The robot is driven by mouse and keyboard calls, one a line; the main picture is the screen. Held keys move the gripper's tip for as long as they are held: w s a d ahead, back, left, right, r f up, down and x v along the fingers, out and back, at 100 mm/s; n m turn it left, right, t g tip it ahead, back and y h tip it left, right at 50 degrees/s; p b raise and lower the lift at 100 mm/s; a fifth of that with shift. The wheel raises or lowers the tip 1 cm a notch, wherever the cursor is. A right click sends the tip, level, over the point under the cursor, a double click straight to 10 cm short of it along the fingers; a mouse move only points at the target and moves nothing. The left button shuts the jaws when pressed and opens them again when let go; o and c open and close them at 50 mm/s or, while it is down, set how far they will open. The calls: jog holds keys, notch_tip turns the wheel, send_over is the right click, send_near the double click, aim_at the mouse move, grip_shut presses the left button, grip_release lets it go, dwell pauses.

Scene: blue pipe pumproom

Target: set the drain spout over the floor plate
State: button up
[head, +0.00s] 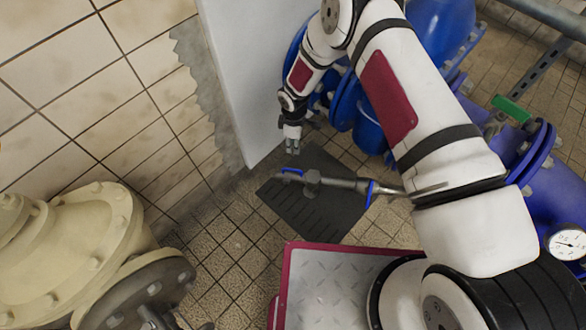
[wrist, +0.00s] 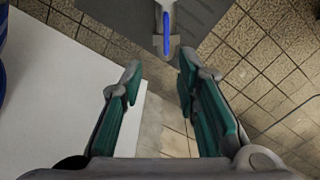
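The drain spout (head: 335,183) is a grey pipe reaching left from the blue pipework, with a blue strip at its free end and a blue part nearer its root. The dark, slotted floor plate (head: 322,218) lies on the tiles. In the head view the free end overlaps the plate's upper-left part; its height above the plate is unclear. In the wrist view the spout's blue-striped end (wrist: 166,35) appears at the top centre, in front of the plate (wrist: 205,12). My gripper (head: 292,152) is just above that end in the head view. Its fingers (wrist: 158,80) are open and empty, apart from the spout.
A white panel (head: 240,70) stands close left of my gripper. Blue pipes and flanges (head: 350,105) are close on the right. A cream valve body (head: 75,245) is at lower left. Tiled floor (head: 225,245) is clear left of the plate.

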jog(key=b, duration=0.4)
send_over(295, 177)
jog(key=w+a, duration=0.1)
notch_tip(295, 177, down, 16)
jog(key=shift+f, duration=0.25)
grip_shut()
